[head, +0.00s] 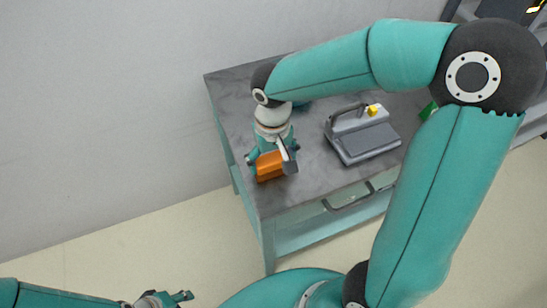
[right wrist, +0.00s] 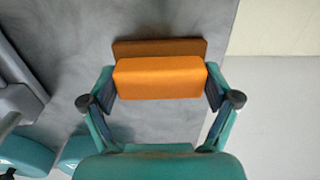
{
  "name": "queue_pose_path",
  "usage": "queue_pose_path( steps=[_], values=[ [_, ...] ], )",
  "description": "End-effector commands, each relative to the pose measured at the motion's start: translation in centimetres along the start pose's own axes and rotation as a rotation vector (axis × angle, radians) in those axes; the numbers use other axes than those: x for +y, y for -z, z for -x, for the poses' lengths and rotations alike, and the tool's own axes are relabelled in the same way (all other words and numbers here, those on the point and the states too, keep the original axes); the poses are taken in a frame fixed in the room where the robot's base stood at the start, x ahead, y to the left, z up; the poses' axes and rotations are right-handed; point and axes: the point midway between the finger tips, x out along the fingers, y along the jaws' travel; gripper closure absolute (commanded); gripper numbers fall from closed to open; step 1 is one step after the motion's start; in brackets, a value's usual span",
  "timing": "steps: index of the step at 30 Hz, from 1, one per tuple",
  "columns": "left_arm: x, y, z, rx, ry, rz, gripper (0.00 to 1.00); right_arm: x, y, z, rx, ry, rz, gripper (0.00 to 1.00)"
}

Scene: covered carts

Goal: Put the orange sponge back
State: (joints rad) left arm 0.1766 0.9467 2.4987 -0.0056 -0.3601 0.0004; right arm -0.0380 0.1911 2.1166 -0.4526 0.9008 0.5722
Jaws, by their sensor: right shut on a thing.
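The orange sponge (head: 269,167) is a block between the fingers of my right gripper (head: 272,158), over the left front part of the grey cart top. In the right wrist view the sponge (right wrist: 160,78) fills the gap between both fingers of the right gripper (right wrist: 160,92), which is shut on it. A darker brown strip shows along its far side; I cannot tell whether that is the sponge's shaded face or something else. Whether the sponge touches the cart top is unclear. My left gripper (head: 168,299) is at the bottom edge, empty as far as it shows, low and away from the cart.
The cart (head: 225,95) has a grey top and a pale teal frame. A grey device (head: 365,142) with a handle and a yellow knob (head: 374,110) stands right of the sponge. A small green thing (head: 429,110) lies further right, partly behind my right arm. A pale wall is behind the cart.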

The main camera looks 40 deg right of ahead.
Motion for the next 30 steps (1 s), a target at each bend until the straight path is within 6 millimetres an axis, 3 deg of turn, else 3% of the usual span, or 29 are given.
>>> queue_pose_path(
  steps=[7, 8, 10, 23, 30],
  values=[
    [-0.1, 0.0, -0.3, 0.0, 0.0, 0.0, 0.6, 0.0, 0.0, -0.2, 0.001, 0.0, 0.0, 0.45],
    [-0.1, 0.0, -0.3, 0.0, 0.0, 0.0, 0.6, 0.0, 0.0, -0.2, 0.001, 0.0, 0.0, 0.11],
    [-0.1, 0.0, -0.2, 0.0, 0.0, 0.0, 0.6, 0.0, 0.0, -0.1, 0.001, 0.0, 0.0, 0.0],
    [0.1, 0.0, 0.2, 0.0, 0.0, 0.0, 0.6, 0.0, 0.0, 0.3, 0.001, 0.0, 0.001, 0.0],
    [0.2, 0.0, 0.6, 0.0, 0.0, 0.0, 0.6, -0.1, 0.1, 3.6, 0.005, 0.001, 0.001, 0.0]
  ],
)
